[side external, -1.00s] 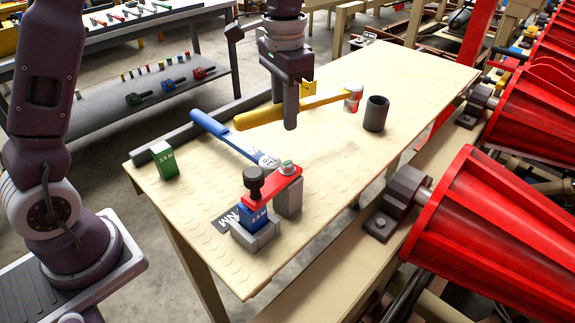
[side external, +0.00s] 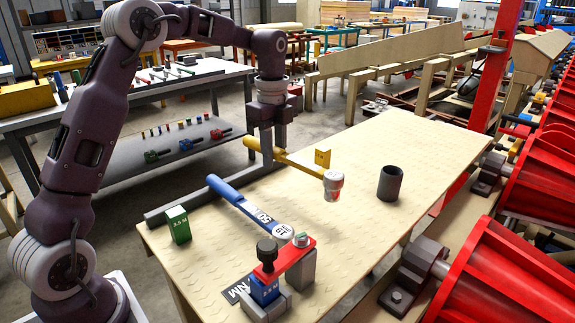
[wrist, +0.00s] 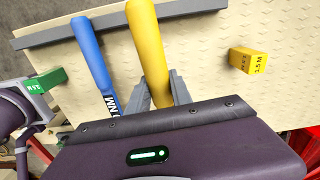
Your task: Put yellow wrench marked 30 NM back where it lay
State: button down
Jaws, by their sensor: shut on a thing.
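My gripper (side external: 273,158) is shut on the handle of the yellow wrench (side external: 302,168) and appears to hold it above the table. The wrench's pale head (side external: 333,182) points to the front right. Its marking is not readable. In the wrist view, the yellow handle (wrist: 147,45) runs up from between my fingers (wrist: 160,95), and the head is hidden. A blue wrench (side external: 245,205) lies on the table (side external: 430,160), left of and in front of the yellow one. Its marked head is near the clamp fixture.
A clamp fixture (side external: 298,252) with a red arm and blue block stands at the front. A green block (side external: 177,225) stands left, a yellow block (side external: 322,157) behind the wrench head, a dark cup (side external: 390,183) right. A grey bar (side external: 205,200) lines the back-left edge. The far right tabletop is clear.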

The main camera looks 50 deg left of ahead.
jog(key=shift+a+m, duration=0.35)
jog(key=shift+m, duration=0.05)
jog(key=shift+f, duration=3.5)
jog(key=c, duration=1.1)
grip_release()
